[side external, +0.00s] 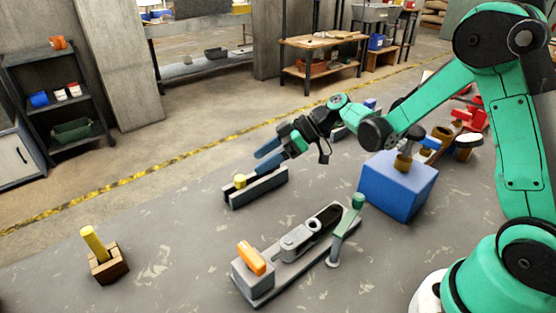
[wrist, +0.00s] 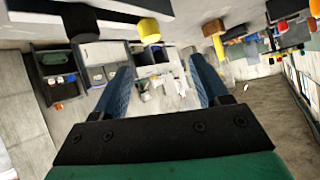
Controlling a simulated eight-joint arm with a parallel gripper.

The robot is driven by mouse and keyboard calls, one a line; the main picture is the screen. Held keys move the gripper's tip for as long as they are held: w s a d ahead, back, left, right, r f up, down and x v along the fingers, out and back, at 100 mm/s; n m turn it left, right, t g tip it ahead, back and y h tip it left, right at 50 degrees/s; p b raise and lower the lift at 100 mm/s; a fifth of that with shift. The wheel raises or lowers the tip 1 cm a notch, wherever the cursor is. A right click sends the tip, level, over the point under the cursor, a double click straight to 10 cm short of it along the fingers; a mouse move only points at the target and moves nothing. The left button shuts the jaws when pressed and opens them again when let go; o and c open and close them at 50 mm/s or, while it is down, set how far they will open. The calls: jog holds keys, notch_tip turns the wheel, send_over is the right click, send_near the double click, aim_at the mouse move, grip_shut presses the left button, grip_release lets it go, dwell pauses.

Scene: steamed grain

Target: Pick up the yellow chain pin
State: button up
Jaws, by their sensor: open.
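A yellow pin (side external: 94,241) stands slightly tilted in a small wooden block (side external: 109,266) at the front left of the table in the side view. A shorter yellow piece (side external: 240,181) sits at the left end of a grey channel-shaped block (side external: 258,188). I cannot tell from looks alone which is the chain pin. My gripper (side external: 264,157) is open, its blue fingers just above and behind the channel block, apart from both yellow pieces. In the wrist view my gripper (wrist: 160,62) is empty between its fingers. A yellow cylinder (wrist: 148,29) and another yellow piece (wrist: 213,27) show beyond.
A grey clamp fixture (side external: 290,262) with an orange block (side external: 251,257) and a green-tipped lever (side external: 346,230) lies at front centre. A blue box (side external: 398,187) stands right of it. Bare table lies between the wooden block and the fixture.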

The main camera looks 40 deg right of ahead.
aim_at(242, 177)
jog(key=f+n+y, duration=0.1)
jog(key=w+f+n+y, duration=0.1)
jog(key=f, duration=0.1)
jog(key=shift+d+n, duration=0.1)
jog(key=shift+n, duration=0.3)
jog(key=shift+x, duration=2.7)
jog(key=shift+r, duration=0.1)
grip_shut()
